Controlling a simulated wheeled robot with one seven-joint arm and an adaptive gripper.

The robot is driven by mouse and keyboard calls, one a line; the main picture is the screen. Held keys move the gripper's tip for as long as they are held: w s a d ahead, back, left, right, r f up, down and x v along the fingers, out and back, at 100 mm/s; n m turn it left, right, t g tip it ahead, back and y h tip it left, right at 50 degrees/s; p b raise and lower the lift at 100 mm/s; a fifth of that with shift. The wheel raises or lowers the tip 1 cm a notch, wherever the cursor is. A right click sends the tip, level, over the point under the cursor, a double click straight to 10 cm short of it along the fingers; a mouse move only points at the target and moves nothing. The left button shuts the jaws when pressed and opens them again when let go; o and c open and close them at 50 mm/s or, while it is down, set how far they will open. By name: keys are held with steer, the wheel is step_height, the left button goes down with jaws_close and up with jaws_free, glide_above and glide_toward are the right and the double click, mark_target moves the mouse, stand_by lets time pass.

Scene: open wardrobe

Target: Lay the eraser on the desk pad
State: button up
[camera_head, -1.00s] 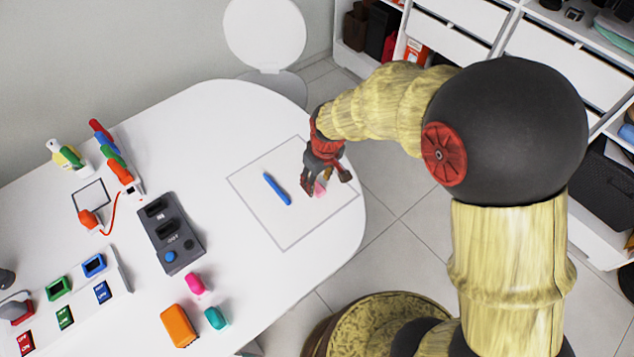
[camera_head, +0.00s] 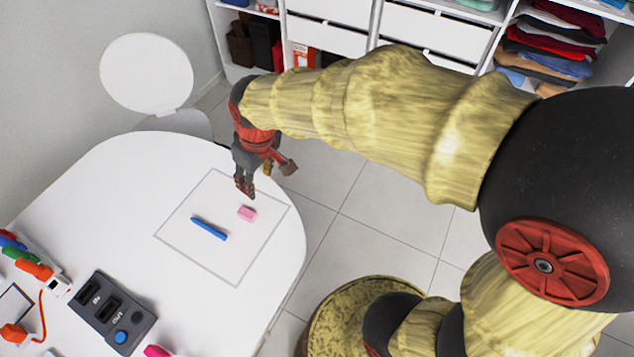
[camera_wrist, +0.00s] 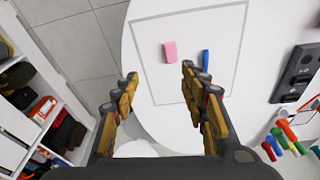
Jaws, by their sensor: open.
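The pink eraser (camera_head: 247,213) lies flat on the desk pad (camera_head: 262,246), a grey-outlined square on the white table. It also shows in the wrist view (camera_wrist: 170,51), beyond my fingertips. A blue marker (camera_head: 209,228) lies on the pad beside the eraser, apart from it; it shows in the wrist view too (camera_wrist: 205,60). My gripper (camera_head: 267,176) is open and empty, raised above the far edge of the pad and apart from the eraser. In the wrist view its two fingers (camera_wrist: 160,80) stand wide apart with nothing between them.
A dark grey switch box (camera_head: 112,311) stands at the table's near left, with an orange plug and cord (camera_head: 40,310) beside it. A white chair (camera_head: 147,75) stands beyond the table. Shelves with clothes (camera_head: 555,40) are at the back.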

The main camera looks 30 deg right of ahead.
steer(key=s+d+r+m+t, duration=0.1)
steer(key=s+d+r, duration=0.3)
steer(key=s, duration=0.4)
steer(key=s+d+r+m+t+h, duration=0.1)
steer(key=s+d+r+m+t, duration=0.1)
steer(key=s+d+r+m, duration=0.2)
steer(key=s+d+r, duration=0.1)
steer(key=s+r, duration=0.1)
steer(key=s, duration=0.1)
steer(key=shift+s+d+r, duration=0.25)
steer(key=shift+s+r, duration=0.15)
steer(key=shift+f, duration=0.1)
step_height(320, 180, down, 2)
steer(key=shift+f+b, duration=0.1)
steer(key=shift+b, duration=1)
